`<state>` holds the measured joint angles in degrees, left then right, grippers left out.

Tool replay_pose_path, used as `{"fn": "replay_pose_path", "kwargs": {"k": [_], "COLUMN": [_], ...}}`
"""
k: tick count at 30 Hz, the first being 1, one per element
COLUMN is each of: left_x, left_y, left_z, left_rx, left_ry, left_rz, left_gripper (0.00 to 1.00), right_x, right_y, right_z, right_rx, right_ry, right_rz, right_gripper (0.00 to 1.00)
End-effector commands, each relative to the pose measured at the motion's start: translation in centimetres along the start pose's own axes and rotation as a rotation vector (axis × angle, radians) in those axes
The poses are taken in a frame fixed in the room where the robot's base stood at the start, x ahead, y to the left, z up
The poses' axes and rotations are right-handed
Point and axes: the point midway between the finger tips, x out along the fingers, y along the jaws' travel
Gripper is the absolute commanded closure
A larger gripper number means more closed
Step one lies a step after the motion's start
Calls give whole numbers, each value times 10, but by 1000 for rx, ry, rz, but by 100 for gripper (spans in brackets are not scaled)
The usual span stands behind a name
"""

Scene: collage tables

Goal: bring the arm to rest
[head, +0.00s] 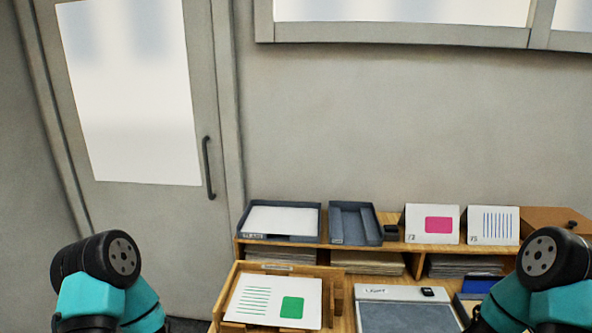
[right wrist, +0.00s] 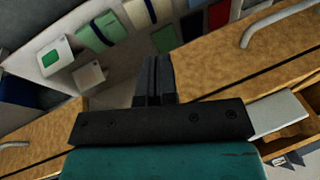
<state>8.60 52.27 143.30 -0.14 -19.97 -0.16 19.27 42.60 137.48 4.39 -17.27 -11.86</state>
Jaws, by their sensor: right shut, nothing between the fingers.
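My right gripper (right wrist: 153,80) shows in the right wrist view with its dark fingers together and nothing between them. It is over a wooden surface (right wrist: 205,70), and I cannot tell how far above it. In the head view only a teal and black part of my right arm shows at the lower right, and its gripper is out of the picture. A teal and black part of my left arm shows at the lower left. My left gripper is not in view.
A wooden holder (head: 336,300) bears a card with a green square (head: 292,307). Beside it lies a grey panel (head: 405,318). Behind stand trays (head: 283,238), a pink-square card (head: 432,238) and a striped card (head: 493,238) on a shelf. A door (head: 205,90) is at the left.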

Motion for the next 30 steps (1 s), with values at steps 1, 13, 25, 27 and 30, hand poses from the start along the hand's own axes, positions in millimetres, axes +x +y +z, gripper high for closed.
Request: {"fn": "replay_pose_path", "kwargs": {"k": [1, 13, 25, 27, 30], "left_x": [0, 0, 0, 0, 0], "left_y": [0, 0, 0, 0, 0], "left_z": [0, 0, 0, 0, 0], "left_rx": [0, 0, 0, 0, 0], "left_ry": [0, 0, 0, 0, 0], "left_rz": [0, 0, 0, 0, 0], "left_gripper": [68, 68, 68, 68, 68], "right_x": [13, 40, 40, 40, 40], "right_y": [-23, -84, -83, -83, -83], "right_z": [19, 86, 85, 85, 85], "right_rx": [-22, -59, -58, -58, -58], "right_ry": [-53, -217, -216, -216, -216], "right_rz": [-23, -74, -74, -74, -74], "right_gripper": [100, 100, 100, 100, 100]}}
